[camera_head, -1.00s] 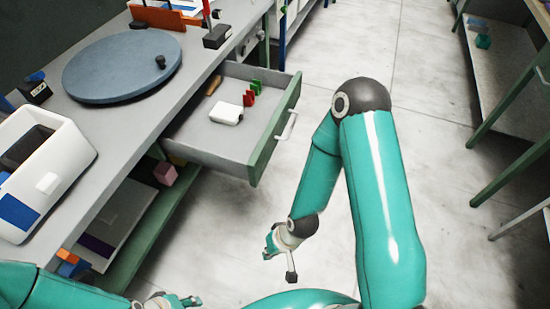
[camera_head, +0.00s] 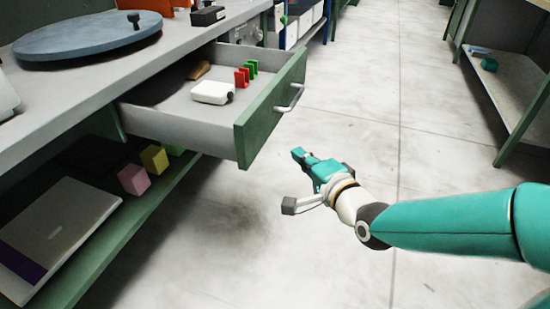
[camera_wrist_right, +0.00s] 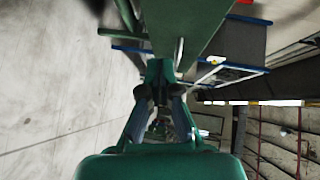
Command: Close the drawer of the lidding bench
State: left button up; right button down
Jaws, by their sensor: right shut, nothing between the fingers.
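The drawer (camera_head: 190,123) of the lidding bench (camera_head: 75,78) stands pulled well out in the head view. Its green front (camera_head: 270,112) faces right and carries a pale bar handle (camera_head: 290,98). Inside lie a white box-like item (camera_head: 212,92), small red and green pieces, and a brown item. My right gripper (camera_head: 299,154) is shut and empty. In the picture it is just below and right of the drawer front, with a visible gap. In the wrist view the gripper (camera_wrist_right: 160,72) points towards green panels; which panel is the drawer front is unclear. My left gripper is out of view.
A round blue-grey disc (camera_head: 85,36) lies on the bench top. The lower shelf (camera_head: 125,232) holds a grey flat case (camera_head: 58,232) and pink and yellow blocks. Another green-framed bench (camera_head: 505,90) stands at right. The floor between is clear.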

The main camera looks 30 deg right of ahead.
pick_arm(q)
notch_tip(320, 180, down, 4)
jog(key=b, duration=0.2)
pick_arm(e)
jog(key=s+d+m+t, duration=0.1)
jog(key=s, duration=0.1)
jog(key=p, duration=1)
send_near(267, 118)
jog(key=w+d, duration=0.3)
jog(key=w, duration=0.1)
jog(key=w+a+p, duration=0.1)
jog(key=w+a, duration=0.1)
jog(key=shift+a+f+m+t+h+p, duration=0.15)
jog(key=shift+f+m+t+h+p, duration=0.15)
jog(key=shift+f+t+p, duration=0.1)
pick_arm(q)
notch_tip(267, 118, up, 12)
pick_arm(e)
jog(key=shift+w+a, duration=0.2)
jog(key=shift+w, duration=0.05)
